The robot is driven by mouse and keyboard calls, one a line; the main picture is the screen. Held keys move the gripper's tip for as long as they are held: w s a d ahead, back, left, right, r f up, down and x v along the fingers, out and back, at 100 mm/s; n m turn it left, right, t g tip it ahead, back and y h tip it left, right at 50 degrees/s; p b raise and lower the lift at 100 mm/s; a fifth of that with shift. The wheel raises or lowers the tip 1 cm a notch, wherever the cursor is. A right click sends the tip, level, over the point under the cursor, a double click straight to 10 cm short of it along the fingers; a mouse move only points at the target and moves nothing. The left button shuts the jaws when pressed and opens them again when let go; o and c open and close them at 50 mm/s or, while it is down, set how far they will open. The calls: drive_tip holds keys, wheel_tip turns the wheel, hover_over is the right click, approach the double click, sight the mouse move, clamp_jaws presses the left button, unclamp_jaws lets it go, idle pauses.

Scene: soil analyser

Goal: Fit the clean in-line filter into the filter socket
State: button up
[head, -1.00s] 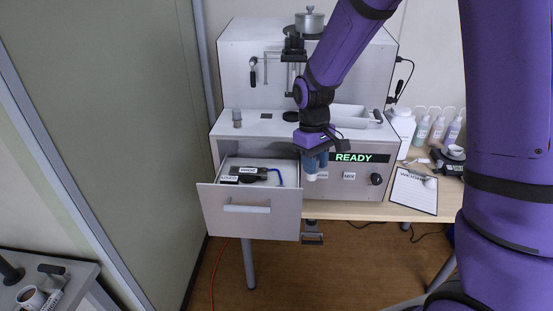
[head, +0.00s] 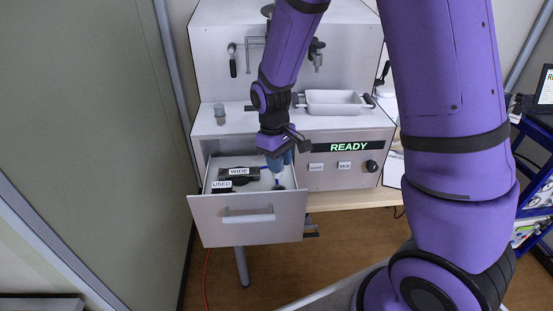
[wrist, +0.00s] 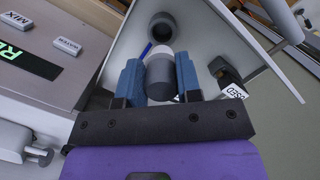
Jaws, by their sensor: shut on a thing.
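My gripper (head: 279,158) is over the right part of the open drawer (head: 247,232). It is shut on a short cylinder, the in-line filter, with a white band and a grey end (wrist: 160,78), held between the blue fingers in the wrist view. A round grey ring with a dark opening (wrist: 162,27), apparently the filter socket, lies in the drawer just beyond the filter, apart from it in that view. The head view shows the filter (head: 275,169) only in part below the fingers. I cannot tell its height above the socket.
In the drawer, black pieces labelled WIDE (head: 239,172) and USED (head: 222,185) lie left of my gripper. A blue tube (wrist: 147,48) is by the filter. A grey cylinder (head: 220,113) stands on the ledge. The READY panel (head: 350,147) is to the right.

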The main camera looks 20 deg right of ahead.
drive_tip(key=shift+s+d+f, duration=0.1)
drive_tip(key=shift+s+f, duration=0.05)
drive_tip(key=shift+s, duration=0.1)
drive_tip(key=shift+f, duration=1.95)
drive_tip(key=shift+f, duration=1.8)
drive_tip(key=o, duration=1.1)
